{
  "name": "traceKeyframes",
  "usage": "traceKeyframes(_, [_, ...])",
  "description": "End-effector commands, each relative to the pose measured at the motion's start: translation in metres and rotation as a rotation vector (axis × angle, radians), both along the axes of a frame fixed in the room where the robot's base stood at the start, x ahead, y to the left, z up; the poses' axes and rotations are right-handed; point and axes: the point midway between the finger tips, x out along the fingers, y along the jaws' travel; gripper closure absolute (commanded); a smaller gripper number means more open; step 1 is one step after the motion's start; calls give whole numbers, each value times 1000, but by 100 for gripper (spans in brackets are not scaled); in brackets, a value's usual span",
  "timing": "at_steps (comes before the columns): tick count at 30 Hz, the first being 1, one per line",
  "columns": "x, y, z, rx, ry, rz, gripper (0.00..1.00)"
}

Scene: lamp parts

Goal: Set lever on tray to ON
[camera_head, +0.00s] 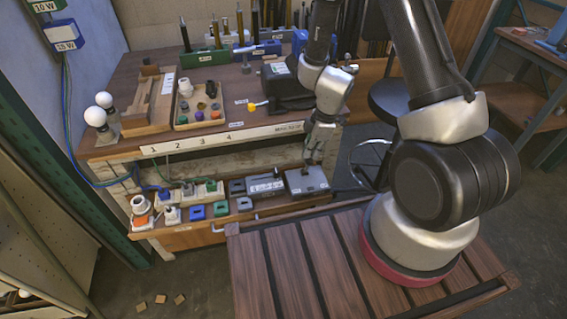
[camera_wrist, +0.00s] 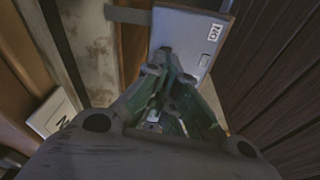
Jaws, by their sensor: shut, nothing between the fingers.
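A grey box (camera_head: 307,182) sits at the right end of the pulled-out wooden tray (camera_head: 200,240). In the wrist view, the box's pale top (camera_wrist: 188,28) carries a white label (camera_wrist: 214,33) that seems to read ON, turned on its side. My gripper (camera_head: 312,160) points down just over the box, and its fingers are shut and empty.
Another grey unit (camera_head: 265,186) stands left of the box, with several blue and green blocks (camera_head: 221,209) further left. The workbench edge (camera_head: 220,137) rises behind the tray. A slatted wooden surface (camera_head: 290,270) lies in front. Small wooden pieces (camera_head: 160,299) lie on the floor.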

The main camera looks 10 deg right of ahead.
Motion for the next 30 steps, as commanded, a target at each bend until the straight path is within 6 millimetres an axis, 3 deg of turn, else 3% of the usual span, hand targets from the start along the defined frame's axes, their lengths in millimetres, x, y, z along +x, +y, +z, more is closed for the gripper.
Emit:
traceKeyframes(9, [0,-13,-4,0,0,0,100])
traceKeyframes(30, [0,-14,-4,0,0,0,100])
